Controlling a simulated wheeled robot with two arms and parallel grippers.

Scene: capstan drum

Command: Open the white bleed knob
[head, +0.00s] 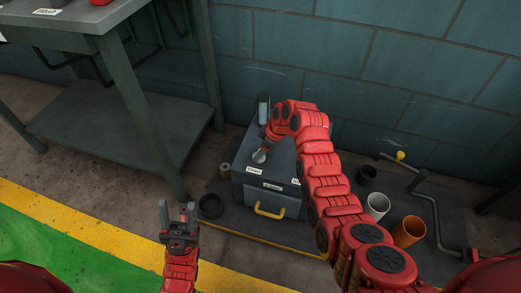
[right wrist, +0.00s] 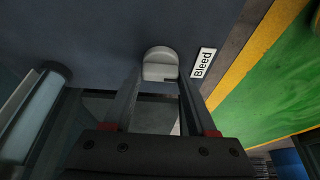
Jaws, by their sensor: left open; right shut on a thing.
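The white bleed knob (right wrist: 160,56) sits on a dark grey surface in the right wrist view, beside a label reading "Bleed" (right wrist: 203,62). In the head view the knob (head: 259,156) shows on top of a grey box (head: 244,184). My right gripper (right wrist: 160,76) is shut on the knob, with one finger at each side of it. In the head view the right arm reaches over the box from the right and partly hides its top. My left gripper (head: 177,208) is open and empty, in front of the box and to its left.
The box has a yellow handle (head: 270,212) on its front and more labels. A white cup (head: 377,206) and an orange cup (head: 408,231) stand to the right. A metal table (head: 120,130) is at the left.

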